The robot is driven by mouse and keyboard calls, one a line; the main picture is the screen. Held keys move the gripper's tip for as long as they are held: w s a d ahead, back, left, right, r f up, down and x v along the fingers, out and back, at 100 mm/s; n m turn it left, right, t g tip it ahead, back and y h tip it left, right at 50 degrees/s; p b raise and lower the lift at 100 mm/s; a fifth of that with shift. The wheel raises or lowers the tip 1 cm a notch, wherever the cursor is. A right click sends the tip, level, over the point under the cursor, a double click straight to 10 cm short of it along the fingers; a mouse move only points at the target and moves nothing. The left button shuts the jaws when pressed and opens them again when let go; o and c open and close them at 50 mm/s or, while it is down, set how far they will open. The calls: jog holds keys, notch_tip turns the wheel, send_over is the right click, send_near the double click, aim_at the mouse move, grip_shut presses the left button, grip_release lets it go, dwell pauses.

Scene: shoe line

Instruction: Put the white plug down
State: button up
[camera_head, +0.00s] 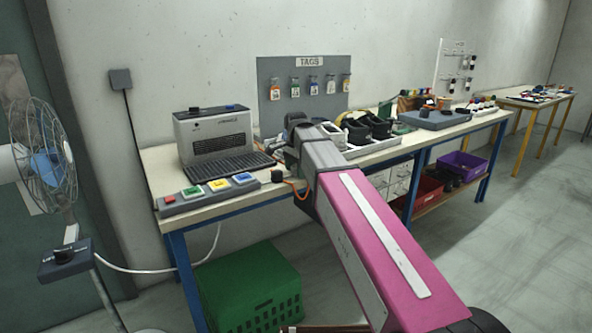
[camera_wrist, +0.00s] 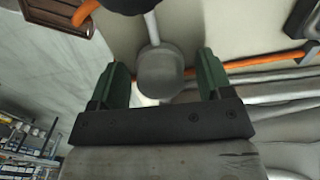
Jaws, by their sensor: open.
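My gripper (camera_wrist: 163,68) is open, with its two green fingers apart in the wrist view. Between them is a rounded, flat-looking piece with a pale cord at its top, apparently the white plug (camera_wrist: 160,73); it looks grey in this light. A gap shows on each side of it, so neither finger appears to touch it. What it rests on is hard to tell. In the head view my gripper (camera_head: 297,122) is over the workbench (camera_head: 160,168), right of the laptop-like machine, largely hidden by my arm. The plug cannot be made out there.
Orange cable (camera_wrist: 262,62) and several pale cables lie near the fingers. On the bench are a grey machine (camera_head: 213,135), a coloured button panel (camera_head: 208,192), and dark shoes (camera_head: 357,133). A green crate (camera_head: 250,290) stands below, and a fan (camera_head: 42,155) at left.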

aim_at(296, 165)
notch_tip(296, 165, up, 12)
dwell(0.6)
jog(key=shift+r, duration=0.1)
